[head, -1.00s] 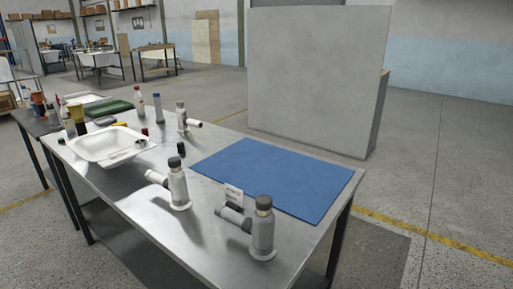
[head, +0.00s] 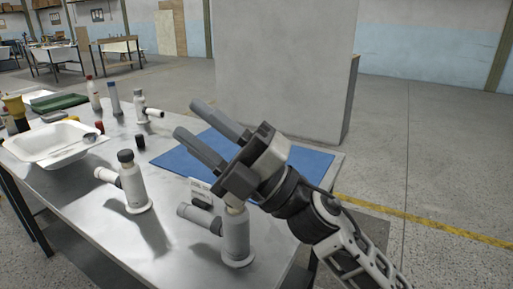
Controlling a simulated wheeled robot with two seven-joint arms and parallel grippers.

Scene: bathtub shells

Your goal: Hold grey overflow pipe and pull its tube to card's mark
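The nearest overflow pipe (head: 236,240) stands upright at the table's front right. Its body is pale grey, and its grey side tube (head: 200,217) points left. Its top is hidden behind my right gripper. A small white card (head: 200,186) stands just behind the tube; its mark is too small to read. My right gripper (head: 188,119) is open and empty, its two fingers apart and pointing up and left, in front of the blue mat in the picture. I cannot tell whether it touches the pipe. My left gripper is not in view.
Another pipe (head: 135,185) with a dark cap and whitish side tube stands to the left, and a third (head: 141,108) farther back. A white basin (head: 30,150), bottles and a green item (head: 60,102) are at the left. The blue mat (head: 178,160) looks bare.

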